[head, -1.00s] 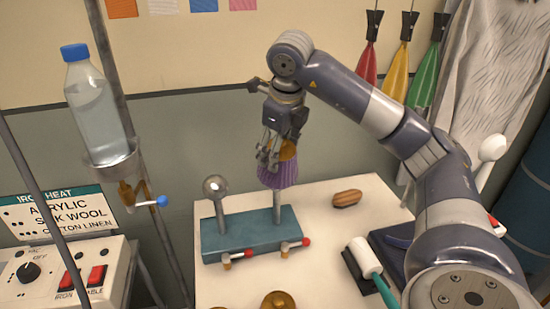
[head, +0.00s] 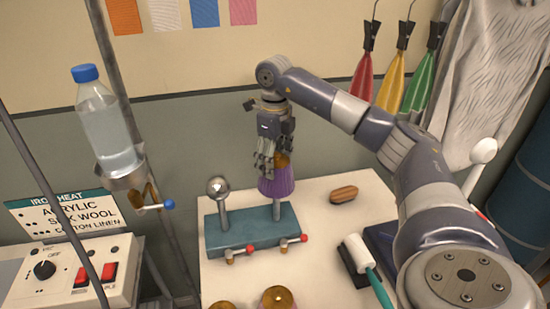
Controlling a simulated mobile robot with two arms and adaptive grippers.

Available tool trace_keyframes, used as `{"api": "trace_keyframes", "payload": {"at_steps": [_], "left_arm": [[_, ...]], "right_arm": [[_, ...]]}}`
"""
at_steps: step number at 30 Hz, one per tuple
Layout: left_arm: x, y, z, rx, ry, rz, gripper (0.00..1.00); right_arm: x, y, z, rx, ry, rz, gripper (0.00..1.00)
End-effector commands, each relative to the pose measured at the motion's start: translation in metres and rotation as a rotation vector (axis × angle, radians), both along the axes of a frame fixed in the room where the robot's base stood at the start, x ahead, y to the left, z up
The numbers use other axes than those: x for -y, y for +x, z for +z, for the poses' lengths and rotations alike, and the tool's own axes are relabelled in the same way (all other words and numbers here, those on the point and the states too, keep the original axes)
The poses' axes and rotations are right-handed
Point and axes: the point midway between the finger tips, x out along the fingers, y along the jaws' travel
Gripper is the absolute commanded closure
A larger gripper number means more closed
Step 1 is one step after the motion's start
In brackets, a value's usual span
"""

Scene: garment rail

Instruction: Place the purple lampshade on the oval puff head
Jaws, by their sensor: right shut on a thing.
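The purple lampshade (head: 277,185) has a gold cap (head: 283,160) and hangs upright at the right post (head: 277,211) of a teal stand (head: 253,232). The upper end of that post is hidden by the shade, so the oval puff head does not show. My right gripper (head: 271,168) points down from above and is shut on the lampshade at its gold cap. The stand's left post carries a shiny round head (head: 217,187). My left gripper is not in view.
Two more gold-capped pieces stand at the table's front (head: 277,298) (head: 222,305). A brown oval brush (head: 344,194) and a white-headed tool with a teal handle (head: 357,253) lie to the right. A bottle (head: 106,125) stands in a holder at left.

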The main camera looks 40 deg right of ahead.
Motion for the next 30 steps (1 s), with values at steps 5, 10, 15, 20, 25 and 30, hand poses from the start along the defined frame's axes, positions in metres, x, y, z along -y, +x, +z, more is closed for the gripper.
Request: {"api": "trace_keyframes", "payload": {"at_steps": [5,10,15,20,25,30], "left_arm": [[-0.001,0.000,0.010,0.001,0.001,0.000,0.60],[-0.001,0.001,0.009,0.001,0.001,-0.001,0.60],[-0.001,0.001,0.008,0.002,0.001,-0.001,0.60],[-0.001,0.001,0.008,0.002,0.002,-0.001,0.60],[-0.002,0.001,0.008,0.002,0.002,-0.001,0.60],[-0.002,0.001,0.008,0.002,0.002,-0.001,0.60]], "right_arm": [[0.000,-0.001,-0.014,-0.004,-0.001,0.000,0.57],[0.000,-0.001,-0.017,-0.001,-0.001,0.000,0.57],[0.000,-0.001,-0.018,-0.001,-0.001,0.000,0.57],[0.000,-0.001,-0.019,0.000,-0.001,0.000,0.13],[0.000,-0.001,-0.019,-0.001,-0.001,0.000,0.13],[0.000,-0.001,-0.019,0.000,-0.001,0.000,0.13]]}}
